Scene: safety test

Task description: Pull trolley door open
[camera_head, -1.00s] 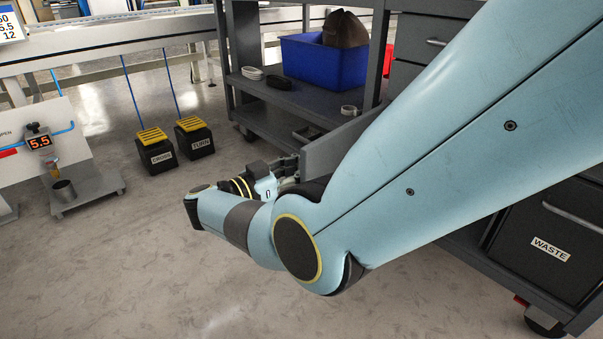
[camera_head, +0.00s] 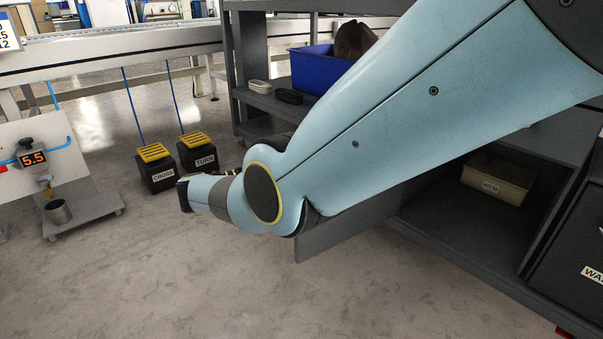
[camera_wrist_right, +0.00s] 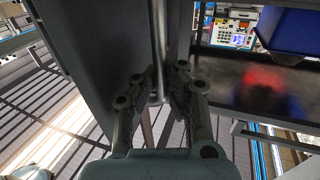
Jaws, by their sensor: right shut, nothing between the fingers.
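The trolley door (camera_head: 345,232) is a flat grey panel that stands swung out from the trolley, below my right arm in the head view. The compartment behind it is open. In the wrist view a large grey panel (camera_wrist_right: 95,45), seemingly the door, fills the upper left, with a pale vertical bar (camera_wrist_right: 158,40) along its right side. My right gripper (camera_wrist_right: 158,85) is shut with nothing held, its fingers close beside the panel and bar; whether they touch is unclear. My left gripper is not in view.
A cream bin (camera_head: 497,183) sits inside the open compartment. A blue crate (camera_head: 318,70) stands on the trolley's upper shelf. The black waste drawer (camera_head: 575,262) is at the right. Two black pedals (camera_head: 157,172) stand on the floor at left. The front floor is clear.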

